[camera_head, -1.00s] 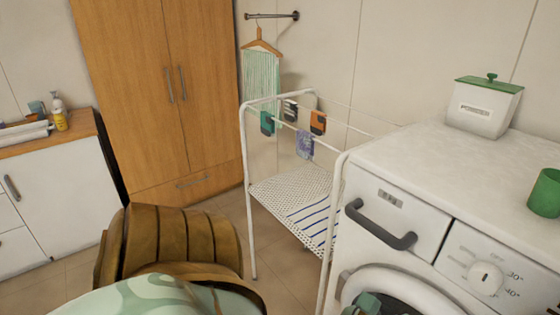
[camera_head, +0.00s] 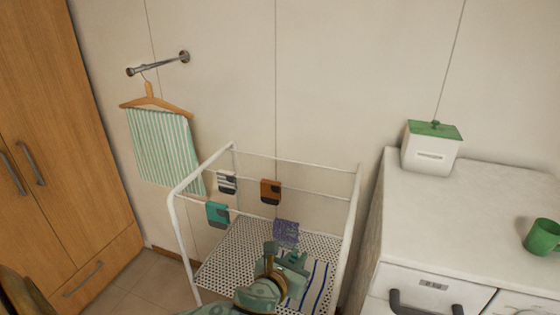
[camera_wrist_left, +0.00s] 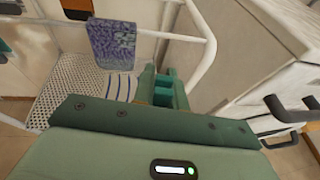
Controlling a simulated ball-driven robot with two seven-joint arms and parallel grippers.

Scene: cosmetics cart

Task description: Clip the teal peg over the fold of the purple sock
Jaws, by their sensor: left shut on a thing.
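The purple patterned sock (camera_head: 285,232) hangs folded over a front rail of the white drying rack. It also shows in the left wrist view (camera_wrist_left: 113,44), up and left of the jaws. My left gripper (camera_head: 286,262) is just below and in front of the sock in the head view. In the left wrist view the jaws are shut on the small teal peg (camera_wrist_left: 164,88), apart from the sock in the picture. Peg and fingers are of similar colour, so their outlines are hard to separate. My right gripper is not in view.
The drying rack (camera_head: 181,237) also carries a teal sock (camera_head: 217,214), a striped sock (camera_head: 227,182) and an orange sock (camera_head: 270,191). Its perforated shelf (camera_head: 232,262) lies below.

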